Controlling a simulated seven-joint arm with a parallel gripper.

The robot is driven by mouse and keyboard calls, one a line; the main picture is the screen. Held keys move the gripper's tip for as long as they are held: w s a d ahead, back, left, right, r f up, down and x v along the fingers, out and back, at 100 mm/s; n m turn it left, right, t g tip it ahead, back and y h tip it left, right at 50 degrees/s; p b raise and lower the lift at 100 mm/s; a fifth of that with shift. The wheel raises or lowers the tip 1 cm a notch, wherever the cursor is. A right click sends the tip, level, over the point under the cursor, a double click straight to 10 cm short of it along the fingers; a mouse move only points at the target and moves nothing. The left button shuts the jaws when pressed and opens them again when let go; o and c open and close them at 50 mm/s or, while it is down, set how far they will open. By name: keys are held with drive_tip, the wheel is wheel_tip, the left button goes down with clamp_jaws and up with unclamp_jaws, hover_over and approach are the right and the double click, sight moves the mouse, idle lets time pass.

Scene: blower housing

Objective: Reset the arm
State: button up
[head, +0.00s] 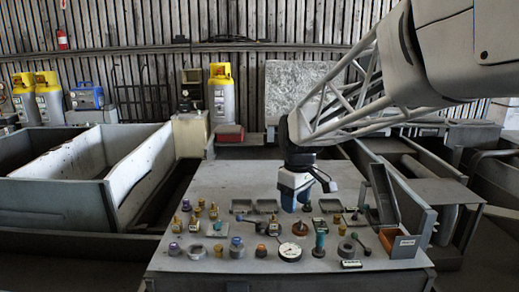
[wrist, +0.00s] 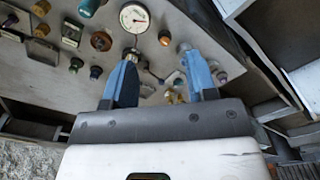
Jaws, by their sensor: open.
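My gripper (head: 296,209) hangs over the middle of the grey worktable (head: 185,262), pointing down. Its two blue fingers show in the wrist view (wrist: 160,56), spread apart with nothing held between them. Several small knobs, fittings and parts stand on the tabletop below and around it. A round white dial gauge (head: 289,252) lies near the front of the table; it also shows beyond the fingers in the wrist view (wrist: 134,16). The gripper looks clear of the parts, but its exact height is hard to tell.
Shallow grey trays (head: 242,206) lie toward the back. Large metal bins (head: 85,165) flank the left side. A red box (head: 229,133) sits behind the table.

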drive_tip(key=s+d+f+m, duration=0.1)
drive_tip(key=s+d+m, duration=0.2)
drive_tip(key=s, duration=0.6)
drive_tip(key=s+d+f+m+t, duration=0.1)
drive_tip(key=s+d+m, duration=0.2)
drive_tip(key=s, duration=0.7)
drive_tip(key=s+d+f+m+t, duration=0.1)
drive_tip(key=s+d+m, duration=0.2)
drive_tip(key=s, duration=0.6)
drive_tip(key=shift+s+d+f+m, duration=0.15)
drive_tip(key=shift+f+m, duration=0.15)
drive_tip(key=shift+f, duration=0.1)
